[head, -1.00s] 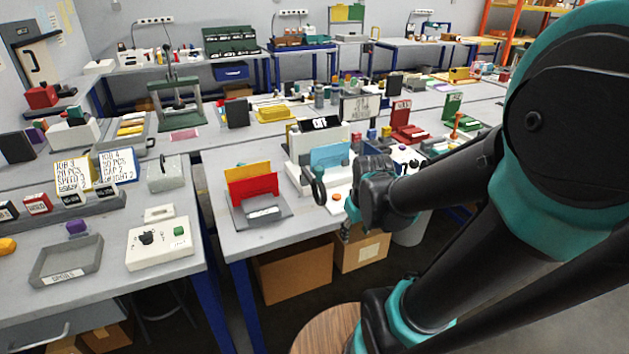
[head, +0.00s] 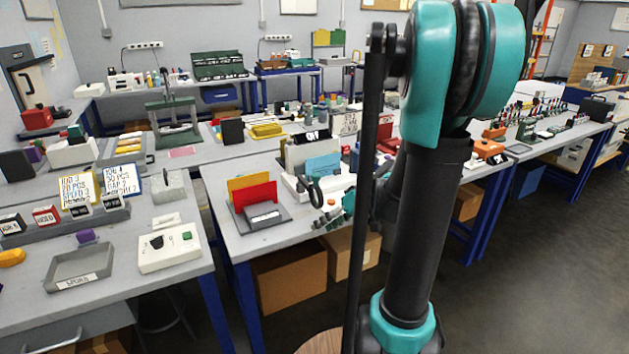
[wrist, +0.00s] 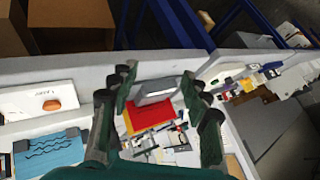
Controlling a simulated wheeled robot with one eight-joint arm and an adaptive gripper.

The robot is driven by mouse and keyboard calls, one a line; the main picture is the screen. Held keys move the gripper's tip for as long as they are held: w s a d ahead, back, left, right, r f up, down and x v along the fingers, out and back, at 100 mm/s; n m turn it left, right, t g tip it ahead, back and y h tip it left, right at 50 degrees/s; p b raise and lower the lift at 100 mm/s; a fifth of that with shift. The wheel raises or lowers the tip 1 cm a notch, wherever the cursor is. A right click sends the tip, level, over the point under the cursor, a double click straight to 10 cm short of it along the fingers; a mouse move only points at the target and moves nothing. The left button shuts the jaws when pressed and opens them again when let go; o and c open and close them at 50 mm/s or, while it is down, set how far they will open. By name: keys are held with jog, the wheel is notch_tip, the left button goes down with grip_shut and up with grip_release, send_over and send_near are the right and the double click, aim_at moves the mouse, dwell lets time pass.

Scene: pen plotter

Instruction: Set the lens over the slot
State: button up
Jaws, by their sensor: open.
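A dark oval ring on a stem, which looks like the lens (head: 314,190), stands at the front of the white plotter (head: 293,184), right of the red panel. I cannot make it out surely in the wrist view. I cannot make out the slot. My gripper (head: 327,219) is near the table's front edge, below the ring in the head view, partly hidden by my arm. In the wrist view my gripper (wrist: 160,100) is open, with nothing held between its fingers. Beyond the gap lie a grey block and the red panel.
A grey stand holds a yellow panel (head: 250,188) and a red panel (head: 258,195). The plotter has a blue sheet (wrist: 48,152) and an orange button (wrist: 52,104). A white control box (head: 169,247) and grey tray (head: 80,268) are on the left table.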

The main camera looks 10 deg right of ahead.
jog(key=w+d+r+n+y, duration=0.2)
jog(key=w+d+y, duration=0.1)
jog(key=w, duration=0.2)
jog(key=n+t+y, duration=0.4)
jog(key=n+y, duration=0.2)
jog(key=n, duration=0.1)
send_near(316, 177)
jog(key=x, duration=0.3)
jog(key=w+x, duration=0.1)
jog(key=x, duration=0.3)
jog(key=f+x, duration=0.1)
jog(key=x, duration=0.2)
jog(key=shift+w+d, duration=0.15)
jog(key=shift+w, duration=0.1)
grip_shut()
